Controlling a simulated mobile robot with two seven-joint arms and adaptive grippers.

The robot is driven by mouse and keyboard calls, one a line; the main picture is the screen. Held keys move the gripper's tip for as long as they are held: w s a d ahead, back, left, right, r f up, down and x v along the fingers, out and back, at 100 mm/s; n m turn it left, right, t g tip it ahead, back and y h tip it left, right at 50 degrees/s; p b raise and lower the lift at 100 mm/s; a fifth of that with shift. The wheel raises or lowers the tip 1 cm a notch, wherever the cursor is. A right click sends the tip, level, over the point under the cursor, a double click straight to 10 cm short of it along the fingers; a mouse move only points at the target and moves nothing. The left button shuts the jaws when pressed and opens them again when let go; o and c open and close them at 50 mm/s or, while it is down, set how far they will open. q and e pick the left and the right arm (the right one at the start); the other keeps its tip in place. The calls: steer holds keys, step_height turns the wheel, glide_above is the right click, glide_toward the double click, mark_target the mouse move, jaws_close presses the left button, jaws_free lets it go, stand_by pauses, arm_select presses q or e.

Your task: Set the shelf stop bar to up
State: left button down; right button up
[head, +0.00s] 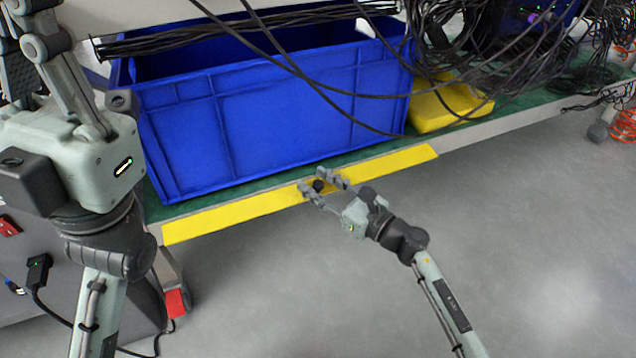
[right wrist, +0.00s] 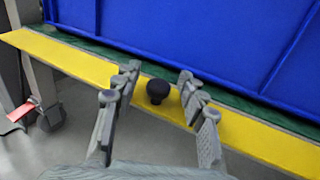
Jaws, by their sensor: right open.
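The shelf stop bar is a long flat yellow bar (head: 230,219) along the shelf's front edge. It sits low, with the green shelf surface visible above it, and also crosses the right wrist view (right wrist: 70,58). A round black knob (head: 318,186) sticks out near its middle and shows clearly in the right wrist view (right wrist: 157,91). My right gripper (head: 313,179) is open, with one finger on each side of the knob, and a gap shows on both sides in the right wrist view. My left gripper (head: 42,62) is raised at the upper left, partly cut off.
A large blue crate (head: 270,115) stands on the green shelf (head: 355,148) just behind the bar. A yellow bin (head: 445,105) stands right of it. Black cables (head: 330,100) hang across the crate's front. The grey floor (head: 540,240) at the right is clear.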

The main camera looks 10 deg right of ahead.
jaws_close()
steer(key=shift+w+d, duration=0.1)
steer(key=shift+d, duration=0.1)
stand_by(2.0)
steer(key=shift+c, duration=0.3)
jaws_free()
steer(key=shift+o, duration=0.3)
steer(key=shift+a, duration=0.1)
steer(key=v, duration=1.2)
